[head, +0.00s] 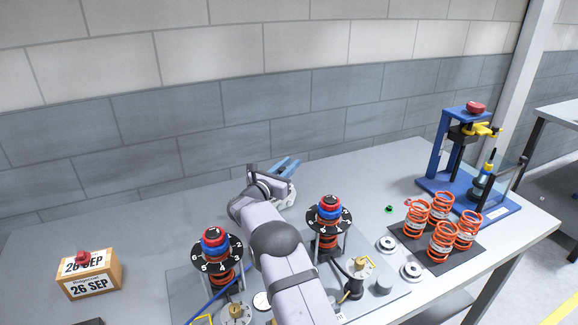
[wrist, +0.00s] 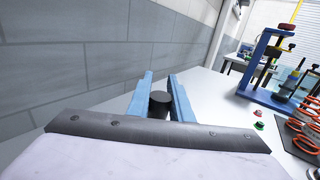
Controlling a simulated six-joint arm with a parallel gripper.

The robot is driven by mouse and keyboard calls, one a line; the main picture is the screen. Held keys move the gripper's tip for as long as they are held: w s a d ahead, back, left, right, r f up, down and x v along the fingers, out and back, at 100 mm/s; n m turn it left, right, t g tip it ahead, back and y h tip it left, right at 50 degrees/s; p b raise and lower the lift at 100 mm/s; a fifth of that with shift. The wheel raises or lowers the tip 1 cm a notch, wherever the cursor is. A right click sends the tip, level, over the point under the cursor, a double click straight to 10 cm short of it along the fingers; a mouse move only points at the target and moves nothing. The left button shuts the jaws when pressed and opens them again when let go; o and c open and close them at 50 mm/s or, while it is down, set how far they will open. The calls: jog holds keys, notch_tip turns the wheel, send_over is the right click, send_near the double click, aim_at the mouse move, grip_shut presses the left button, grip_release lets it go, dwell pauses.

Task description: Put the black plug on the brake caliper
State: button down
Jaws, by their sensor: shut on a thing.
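My gripper (head: 285,168) is raised over the back of the table, near the wall. In the wrist view its two blue fingers (wrist: 160,95) are shut on the black plug (wrist: 159,103), a short dark cylinder held between them. The plug cannot be made out in the head view. A brass-coloured part (head: 361,266) on the right side of the grey fixture plate may be the brake caliper. A similar brass part (head: 236,314) is at the lower left, partly cut off by the frame. My arm hides the plate between them.
Two spring struts with numbered black dials, left (head: 217,249) and right (head: 328,214), stand beside my arm. Orange springs (head: 443,240) stand on a dark mat, with a blue press (head: 467,160) behind. The back-left table is clear.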

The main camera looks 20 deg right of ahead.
aim_at(284, 168)
jog(key=c, duration=1.6)
grip_release()
jog(key=shift+r+p, duration=0.25)
jog(key=shift+p, duration=0.15)
jog(key=shift+s+a+f, duration=0.15)
jog(key=shift+a, duration=0.15)
jog(key=shift+s+a+r, duration=0.3)
jog(key=shift+s+a, duration=0.1)
jog(key=shift+a, duration=0.1)
jog(key=shift+s+a+r, duration=0.3)
jog(key=shift+s+a, duration=0.05)
jog(key=shift+a, duration=0.15)
jog(key=shift+r+p, duration=1.3)
jog(key=shift+r, duration=1.65)
